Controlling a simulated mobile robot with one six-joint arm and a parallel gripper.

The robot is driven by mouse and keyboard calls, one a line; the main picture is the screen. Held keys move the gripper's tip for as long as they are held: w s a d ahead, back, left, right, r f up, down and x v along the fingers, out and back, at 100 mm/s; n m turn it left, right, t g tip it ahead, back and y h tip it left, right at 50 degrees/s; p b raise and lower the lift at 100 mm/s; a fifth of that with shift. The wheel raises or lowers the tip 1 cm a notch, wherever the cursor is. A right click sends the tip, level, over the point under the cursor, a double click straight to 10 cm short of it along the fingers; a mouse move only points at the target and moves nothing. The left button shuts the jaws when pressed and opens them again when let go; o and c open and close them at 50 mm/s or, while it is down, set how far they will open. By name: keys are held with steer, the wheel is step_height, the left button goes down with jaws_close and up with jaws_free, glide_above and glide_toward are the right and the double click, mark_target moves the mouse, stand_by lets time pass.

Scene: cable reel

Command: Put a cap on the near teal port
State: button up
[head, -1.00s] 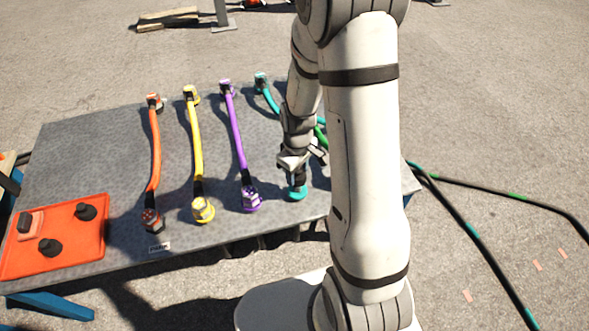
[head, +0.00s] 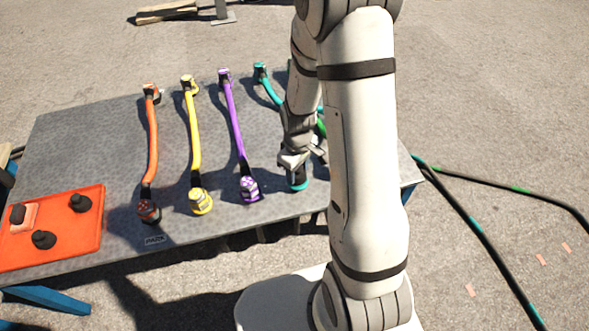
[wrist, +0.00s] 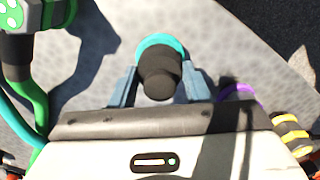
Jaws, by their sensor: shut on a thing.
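The near teal port (head: 298,187) is at the front right of the grey table, and its teal ring shows in the wrist view (wrist: 160,42). My gripper (head: 294,167) is right above it, pointing down. In the wrist view my gripper (wrist: 160,88) is shut on a black cap (wrist: 160,75), with a finger on each side. The cap lines up with the teal ring and hides most of the port. I cannot tell whether the cap is fully seated. Several black caps lie on the orange tray (head: 85,240), one (head: 80,202) at its right.
To the left stand the near purple (head: 249,188), yellow (head: 201,202) and red (head: 149,210) ports with their cables. A green cable end (wrist: 15,45) is close by in the wrist view. Bare table (head: 75,140) lies at the left.

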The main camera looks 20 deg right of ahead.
steer(key=shift+f, duration=0.35)
steer(key=o, duration=1.1)
steer(key=shift+r, duration=0.1)
steer(key=shift+o, duration=0.2)
steer(key=shift+r+p, duration=1.15)
steer(key=shift+r, duration=2.75)
